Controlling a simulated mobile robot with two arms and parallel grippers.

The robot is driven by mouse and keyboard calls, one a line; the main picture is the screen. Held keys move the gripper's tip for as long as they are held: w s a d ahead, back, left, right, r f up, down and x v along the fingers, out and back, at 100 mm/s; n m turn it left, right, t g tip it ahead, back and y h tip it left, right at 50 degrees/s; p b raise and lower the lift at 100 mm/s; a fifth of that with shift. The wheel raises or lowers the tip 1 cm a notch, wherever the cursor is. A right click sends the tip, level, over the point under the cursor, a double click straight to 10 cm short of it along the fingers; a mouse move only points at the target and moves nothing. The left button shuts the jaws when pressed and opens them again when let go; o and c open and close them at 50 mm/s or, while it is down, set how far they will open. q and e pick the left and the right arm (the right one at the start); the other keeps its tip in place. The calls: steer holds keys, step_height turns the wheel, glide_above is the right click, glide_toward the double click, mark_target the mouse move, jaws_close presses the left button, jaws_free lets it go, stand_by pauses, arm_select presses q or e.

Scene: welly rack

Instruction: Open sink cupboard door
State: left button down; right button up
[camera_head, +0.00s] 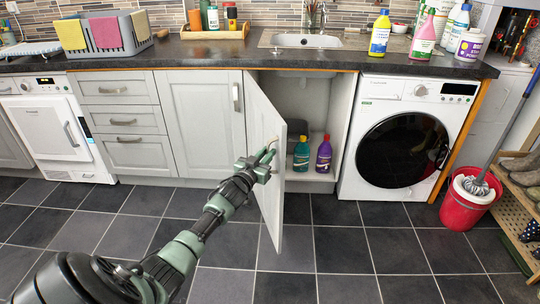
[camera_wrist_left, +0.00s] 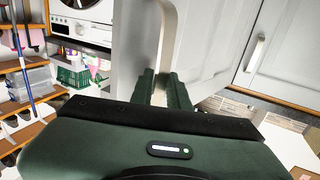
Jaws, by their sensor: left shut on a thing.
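The sink cupboard door (camera_head: 262,115) is a light grey panel under the sink (camera_head: 300,41). It stands swung well out from the cabinet, hinged on its left side. My left gripper (camera_head: 268,158) is at the door's free edge side, shut on the door handle. In the left wrist view, the pale curved handle (camera_wrist_left: 168,35) runs down between the two green fingers (camera_wrist_left: 163,88), with the door panel (camera_wrist_left: 200,45) behind it. The exact contact is partly hidden by the fingers. My right gripper is in neither view.
Inside the open cupboard stand a teal bottle (camera_head: 301,153) and a purple bottle (camera_head: 324,154). A washing machine (camera_head: 405,138) is to the right, then a red mop bucket (camera_head: 466,202). The tiled floor (camera_head: 335,250) in front is clear.

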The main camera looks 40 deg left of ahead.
arm_select(q)
steer(key=shift+a+r, duration=0.2)
steer(key=shift+r, duration=0.05)
steer(key=c, duration=1.3)
jaws_free()
steer(key=shift+f, duration=0.15)
steer(key=shift+d, duration=0.15)
